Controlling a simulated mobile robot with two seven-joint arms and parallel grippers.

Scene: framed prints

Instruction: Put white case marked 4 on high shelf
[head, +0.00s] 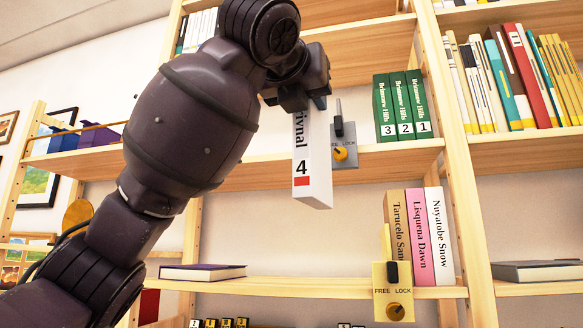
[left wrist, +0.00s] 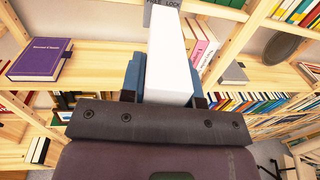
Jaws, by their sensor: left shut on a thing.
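My left gripper (head: 300,98) is shut on the upper end of the white case marked 4 (head: 314,165). The case is upright, its spine showing a black 4 above a red patch. It hangs in front of the high shelf (head: 395,157), and its lower end covers part of the board's front edge. In the left wrist view, the white case (left wrist: 170,55) stands out between the fingers of my gripper (left wrist: 168,98). Green books marked 3, 2 and 1 (head: 403,107) stand on the high shelf at right. My right gripper is not in view.
A grey bookend with a yellow FREE/LOCK knob (head: 341,153) stands on the high shelf between case and green books. The shelf below holds a cream bookend (head: 393,300), upright books (head: 421,235) and a flat dark book (head: 203,272). A wooden upright (head: 455,170) bounds the bay at right.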

